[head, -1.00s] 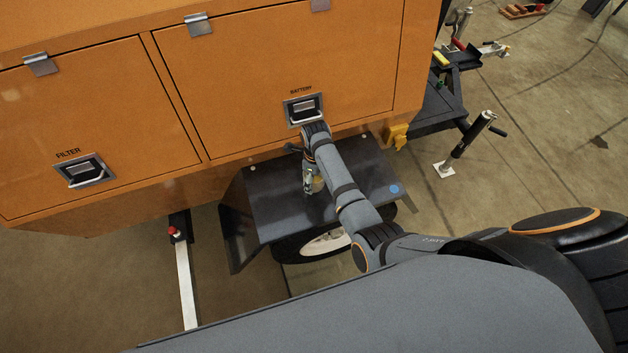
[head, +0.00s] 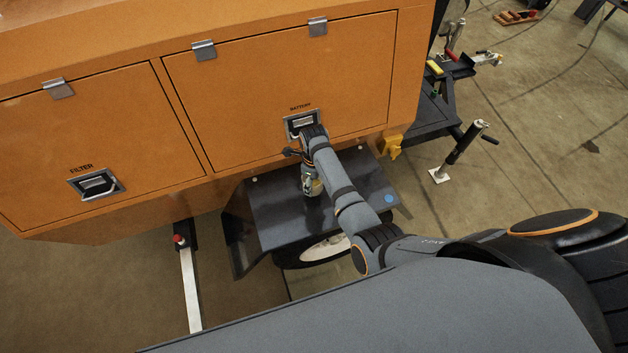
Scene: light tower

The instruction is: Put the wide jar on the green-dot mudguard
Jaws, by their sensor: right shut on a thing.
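A black mudguard (head: 275,215) sits over the wheel below the orange cabinet. It bears a blue dot (head: 389,198) near its right end and a small pale dot at its upper left; I see no green dot. My right gripper (head: 309,170) is over the mudguard, pointing down, largely hidden by my own wrist. It is shut on a small jar (head: 313,187) with a yellowish lower part. The jar looks upright, its top hidden by the gripper. I cannot tell whether it touches the mudguard. My left gripper is not in view.
The orange cabinet (head: 100,150) with FILTER and BATTERY latches rises right behind the gripper. A yellow block (head: 391,147) is at its lower right corner. A jack stand (head: 460,152) stands on the floor to the right. The mudguard's left part is bare.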

